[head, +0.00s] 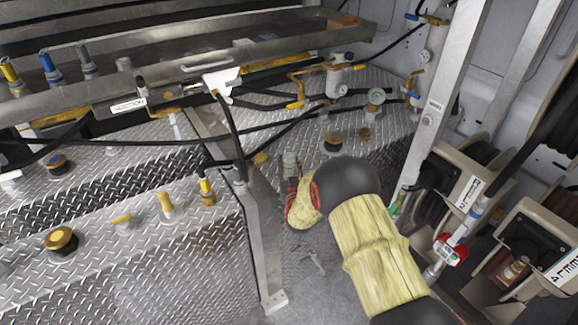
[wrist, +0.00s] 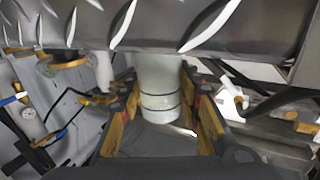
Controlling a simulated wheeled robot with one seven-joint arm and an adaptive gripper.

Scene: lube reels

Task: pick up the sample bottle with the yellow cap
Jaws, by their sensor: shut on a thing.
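In the wrist view a pale, whitish cylindrical bottle (wrist: 158,78) with thin dark bands stands between the two yellow-sided fingers of my gripper (wrist: 163,103). My gripper is shut on it. Its upper end is hidden behind the diamond-plate edge at the top of the picture, and no yellow cap shows on it, so I cannot confirm the cap colour. In the head view my gripper (head: 291,172) is beside the plate ledge, under my yellow-sleeved arm; the bottle is not clear there.
The diamond-plate deck (head: 100,275) carries several yellow-topped fittings, such as one (head: 207,192) near the steel post (head: 258,235). A metal tray (head: 190,60) and black hoses lie above. Hose reels (head: 535,245) stand at right.

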